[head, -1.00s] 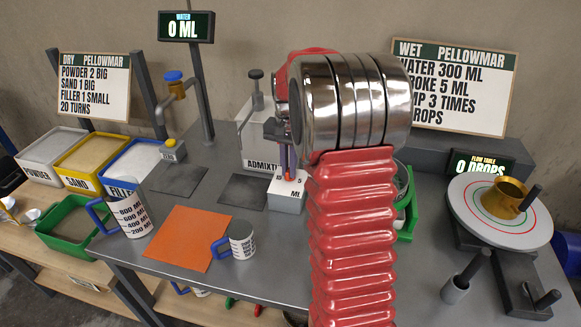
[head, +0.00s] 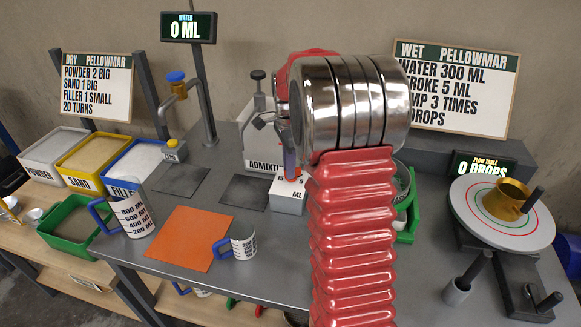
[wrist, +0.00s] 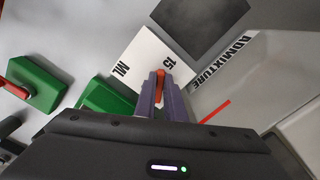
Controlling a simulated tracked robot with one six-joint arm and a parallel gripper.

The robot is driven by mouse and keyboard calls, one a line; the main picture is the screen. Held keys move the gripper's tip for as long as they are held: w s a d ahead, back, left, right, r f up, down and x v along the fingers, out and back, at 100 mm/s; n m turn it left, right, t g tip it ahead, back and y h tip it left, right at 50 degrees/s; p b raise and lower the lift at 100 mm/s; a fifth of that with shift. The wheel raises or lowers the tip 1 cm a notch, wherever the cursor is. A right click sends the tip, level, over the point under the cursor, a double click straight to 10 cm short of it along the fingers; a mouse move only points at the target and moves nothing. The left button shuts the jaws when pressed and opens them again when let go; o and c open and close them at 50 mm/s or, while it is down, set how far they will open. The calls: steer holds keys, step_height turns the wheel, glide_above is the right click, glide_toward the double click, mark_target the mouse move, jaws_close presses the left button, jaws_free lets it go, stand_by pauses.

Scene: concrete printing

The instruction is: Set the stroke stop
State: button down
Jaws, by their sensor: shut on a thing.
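The stroke stop is a small orange-red lever (wrist: 160,84) over a white block (wrist: 138,62) marked 15 and ML. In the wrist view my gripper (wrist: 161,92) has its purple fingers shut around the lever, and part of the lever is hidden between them. In the head view the white block (head: 288,201) stands in front of the admixture dispenser (head: 262,147), and a 5 shows at its right. My gripper (head: 290,165) is just above the block, largely hidden by my red arm.
An orange mat (head: 186,238), a small cup (head: 243,243) and a large measuring jug (head: 132,214) lie to the left. The flow table (head: 478,222) with a brass cone (head: 510,200) is at the right. A green-framed holder (head: 409,215) stands right behind my arm.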

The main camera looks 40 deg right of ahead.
steer(key=shift+w+a+m, duration=0.15)
steer(key=shift+w+m, duration=0.05)
steer(key=shift+m, duration=0.2)
steer(key=c, duration=1.8)
jaws_free()
steer(key=shift+c, duration=0.2)
steer(key=shift+s, duration=0.1)
step_height(320, 180, up, 14)
steer(key=shift+f, duration=0.15)
